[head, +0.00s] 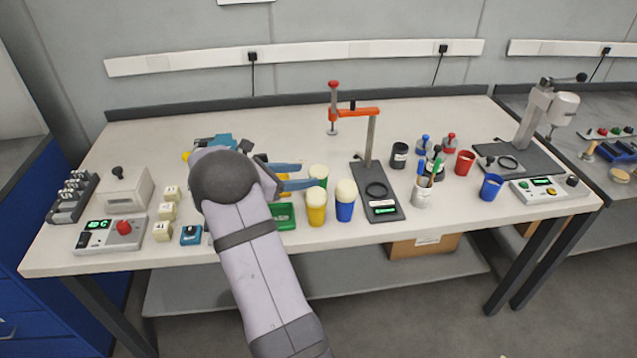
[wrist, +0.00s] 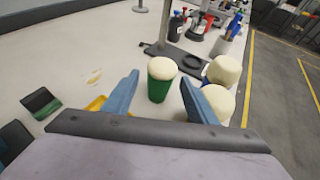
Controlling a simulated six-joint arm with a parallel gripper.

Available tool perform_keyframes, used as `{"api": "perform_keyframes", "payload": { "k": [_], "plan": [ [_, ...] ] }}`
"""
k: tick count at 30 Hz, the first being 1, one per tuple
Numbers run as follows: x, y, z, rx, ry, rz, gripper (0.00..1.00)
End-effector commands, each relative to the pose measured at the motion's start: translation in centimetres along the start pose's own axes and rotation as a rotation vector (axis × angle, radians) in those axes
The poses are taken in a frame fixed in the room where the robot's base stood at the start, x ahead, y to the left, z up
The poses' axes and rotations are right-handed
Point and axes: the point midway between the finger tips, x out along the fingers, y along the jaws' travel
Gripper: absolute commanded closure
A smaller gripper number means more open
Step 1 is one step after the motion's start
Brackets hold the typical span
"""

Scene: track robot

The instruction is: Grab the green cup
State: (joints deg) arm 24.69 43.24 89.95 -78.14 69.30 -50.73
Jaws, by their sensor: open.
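The green cup (head: 318,184) has a rounded cream top and stands upright on the bench, behind the yellow and blue cups. In the wrist view the green cup (wrist: 159,89) appears between the two blue fingers, toward their tips. My gripper (head: 308,175) is open, with its fingers pointing right toward the green cup; it also shows in the wrist view (wrist: 160,77). Nothing is held. I cannot tell whether a finger touches the cup. In the head view, a finger and the front cups hide part of it.
A yellow cup (head: 316,212) and a blue cup (head: 345,207), both cream-topped, stand close in front. A green tray (head: 284,222) is at the left. A black-based stand with an orange arm (head: 354,112) rises at the right. A pen holder (head: 421,196) stands further right.

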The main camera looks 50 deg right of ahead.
Motion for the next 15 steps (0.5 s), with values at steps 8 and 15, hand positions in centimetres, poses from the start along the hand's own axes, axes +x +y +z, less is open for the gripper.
{"api": "perform_keyframes", "payload": {
  "k": [8,15],
  "plan": [
    [1.4,0.0,0.0,0.002,0.000,0.001,0.48],
    [3.3,-0.3,0.0,0.001,0.001,-0.002,0.48]
  ]
}}
